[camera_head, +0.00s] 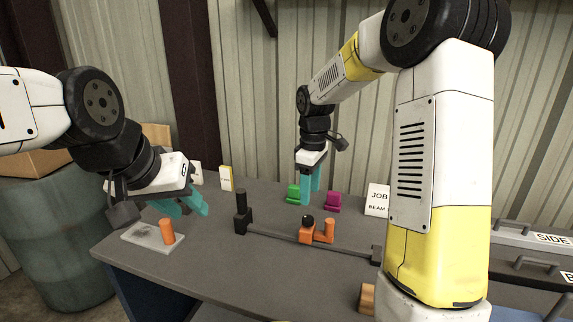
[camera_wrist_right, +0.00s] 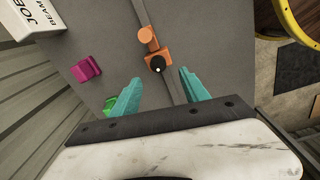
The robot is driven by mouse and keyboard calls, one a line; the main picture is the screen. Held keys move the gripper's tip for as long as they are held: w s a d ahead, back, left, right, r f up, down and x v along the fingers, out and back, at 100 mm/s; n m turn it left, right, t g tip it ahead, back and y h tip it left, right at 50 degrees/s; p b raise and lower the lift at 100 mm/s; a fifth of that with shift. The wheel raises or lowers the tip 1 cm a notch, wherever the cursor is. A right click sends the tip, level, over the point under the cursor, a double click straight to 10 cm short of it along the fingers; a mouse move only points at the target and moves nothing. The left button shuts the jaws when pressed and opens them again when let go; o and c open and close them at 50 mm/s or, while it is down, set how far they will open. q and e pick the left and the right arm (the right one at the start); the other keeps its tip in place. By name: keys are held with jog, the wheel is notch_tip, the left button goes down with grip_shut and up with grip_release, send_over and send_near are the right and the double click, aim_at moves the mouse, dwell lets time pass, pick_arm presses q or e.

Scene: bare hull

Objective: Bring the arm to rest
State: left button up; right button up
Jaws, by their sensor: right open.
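My right arm reaches over the grey table (camera_head: 230,285). Its gripper (camera_head: 311,184) has teal fingers pointing down above the back of the table, close to a green block (camera_head: 293,194) and a magenta block (camera_head: 332,202). In the right wrist view the fingers of this gripper (camera_wrist_right: 160,82) stand apart with nothing between them. My left gripper (camera_head: 187,206) hangs above the table's left side, near an orange cylinder (camera_head: 167,232) on a pale plate (camera_head: 140,236). Its teal fingers are apart and look empty.
A dark rail (camera_head: 345,249) with a black post (camera_head: 242,215) and an orange clamp (camera_head: 308,233) crosses the table. Grey drawers (camera_head: 515,236) are at the right, a drum (camera_head: 55,240) at the left.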

jog(key=s+d+r+m+t+y, duration=0.1)
jog(key=s+r+m+t, duration=0.2)
jog(key=s, duration=0.8)
jog(key=s+d+r+m+t+y, duration=0.1)
jog(key=s+r+m+t, duration=0.1)
jog(key=s+r+m, duration=0.6)
jog(key=s, duration=0.4)
jog(key=shift+s+d+r+t, duration=0.2)
jog(key=shift+d+r+t, duration=0.1)
jog(key=shift+d+t, duration=0.1)
